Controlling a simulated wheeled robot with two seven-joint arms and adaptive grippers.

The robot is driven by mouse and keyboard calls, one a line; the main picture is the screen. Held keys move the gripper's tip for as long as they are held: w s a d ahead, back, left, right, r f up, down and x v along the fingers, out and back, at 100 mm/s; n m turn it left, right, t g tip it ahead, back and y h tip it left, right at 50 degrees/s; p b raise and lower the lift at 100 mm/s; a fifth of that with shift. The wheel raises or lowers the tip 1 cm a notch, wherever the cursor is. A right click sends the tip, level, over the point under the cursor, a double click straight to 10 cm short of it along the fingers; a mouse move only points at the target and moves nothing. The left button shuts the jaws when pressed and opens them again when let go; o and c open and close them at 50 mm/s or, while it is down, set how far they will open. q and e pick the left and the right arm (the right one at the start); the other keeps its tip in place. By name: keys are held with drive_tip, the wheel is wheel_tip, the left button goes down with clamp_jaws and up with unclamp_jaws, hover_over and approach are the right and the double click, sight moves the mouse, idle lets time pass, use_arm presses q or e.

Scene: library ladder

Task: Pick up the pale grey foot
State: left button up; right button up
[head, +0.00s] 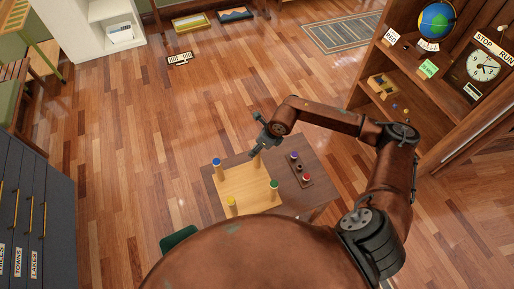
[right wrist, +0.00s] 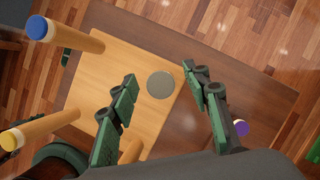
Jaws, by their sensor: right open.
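A wooden board (head: 246,190) with upright legs lies on a low brown table (head: 303,196). The legs I can make out carry a blue foot (head: 216,161), a yellow foot (head: 231,200) and a green foot (head: 274,183). In the right wrist view, a round grey disc (right wrist: 161,86), seemingly the pale grey foot, shows end-on near the board's edge, between my right gripper's fingers (right wrist: 160,76). The fingers are open and apart from it on both sides. In the head view my right gripper (head: 254,150) is over the back leg (head: 256,163); that leg's top is hard to see.
A small dark rack (head: 301,170) with a purple foot (head: 294,155) and a red foot (head: 307,177) is right of the board. A green seat (head: 179,238) is at the front. A shelf unit (head: 405,105) stands right, drawers (head: 35,215) left. Open floor lies behind.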

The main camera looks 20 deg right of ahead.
drive_tip(key=shift+f, duration=0.25)
drive_tip(key=shift+c, duration=0.7)
drive_tip(key=c, duration=0.7)
drive_tip(key=shift+r, duration=0.1)
